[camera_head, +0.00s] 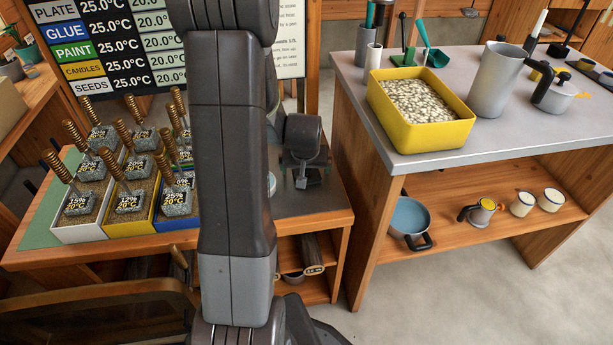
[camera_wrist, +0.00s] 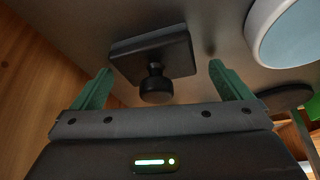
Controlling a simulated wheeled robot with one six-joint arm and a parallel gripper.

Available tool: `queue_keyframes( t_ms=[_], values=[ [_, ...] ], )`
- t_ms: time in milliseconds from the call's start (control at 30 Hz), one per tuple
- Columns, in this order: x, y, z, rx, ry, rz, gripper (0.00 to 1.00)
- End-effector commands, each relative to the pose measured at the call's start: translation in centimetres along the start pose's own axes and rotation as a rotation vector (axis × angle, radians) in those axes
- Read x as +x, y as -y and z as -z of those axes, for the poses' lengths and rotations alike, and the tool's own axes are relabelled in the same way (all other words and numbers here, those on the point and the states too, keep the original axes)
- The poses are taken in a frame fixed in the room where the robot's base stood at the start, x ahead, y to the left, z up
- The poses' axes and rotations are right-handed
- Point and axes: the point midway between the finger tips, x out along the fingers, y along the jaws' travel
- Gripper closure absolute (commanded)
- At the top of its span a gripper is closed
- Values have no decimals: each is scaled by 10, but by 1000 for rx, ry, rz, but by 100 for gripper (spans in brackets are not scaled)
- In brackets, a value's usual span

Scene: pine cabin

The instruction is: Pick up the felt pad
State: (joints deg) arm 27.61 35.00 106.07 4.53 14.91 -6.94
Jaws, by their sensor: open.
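In the wrist view a dark grey square pad with a round black knob (camera_wrist: 151,50), which looks like the felt pad, rests on a grey tabletop. My gripper (camera_wrist: 159,68) is open, with one green finger to the left of the knob and one to the right. The knob points toward the gripper's palm and nothing is held. In the head view my gripper (camera_head: 307,178) is low over the right part of the wooden bench. The pad is hard to make out there behind the gripper.
A white-rimmed round dish (camera_wrist: 285,35) is close right of the pad. Boxes with coiled-handled probes (camera_head: 125,195) fill the bench's left side. A second bench to the right holds a yellow tray of pale pellets (camera_head: 420,130) and a grey jug (camera_head: 495,80).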

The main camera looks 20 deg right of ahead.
Motion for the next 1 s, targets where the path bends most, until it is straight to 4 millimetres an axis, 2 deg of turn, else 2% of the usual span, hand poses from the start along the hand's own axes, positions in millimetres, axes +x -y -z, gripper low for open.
queue_keyframes(
  t_ms=[200,433,800,867,1000],
  values=[
    [0,0,0,0,-1,0,4],
    [0,0,0,0,0,0,49],
    [-3,0,2,-1,-1,0,50],
    [-8,0,4,-1,-3,0,50],
    [-31,0,15,-2,-5,-1,50]
  ],
)
